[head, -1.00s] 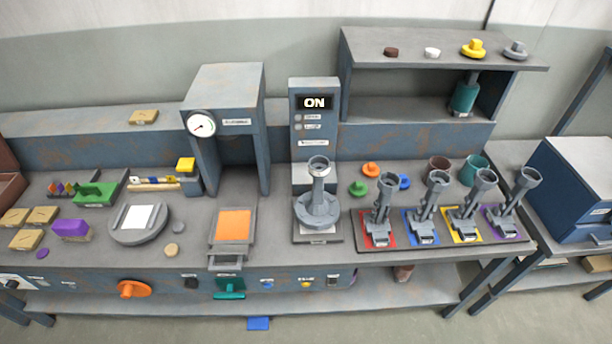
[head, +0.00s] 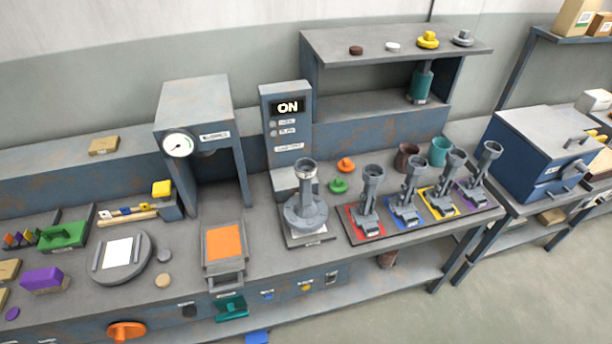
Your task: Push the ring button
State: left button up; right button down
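No button can be picked out for certain as the ring button, since the small labels are too blurred to read. A grey control tower (head: 287,140) shows a lit ON display (head: 287,107), with two small round grey buttons (head: 273,129) below it. A grey stand with an upright tube and wide round collar (head: 305,208) is in front of the tower. On the bench's front panel are a small blue button (head: 267,295) and a small yellow button (head: 306,287), each by a label. Neither of my grippers is in the head view.
Several grey tubed fixtures stand on red (head: 366,225), blue, yellow and purple mats at right. A gauge press (head: 197,110) and an orange plate (head: 223,243) are left of the tower. An orange knob (head: 126,331) and teal handle (head: 231,306) stick out in front. Floor at lower right is clear.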

pick_arm(q)
jog(key=shift+d, duration=0.3)
jog(key=c, duration=0.5)
grip_shut()
jog(key=shift+a, duration=0.15)
dwell(0.6)
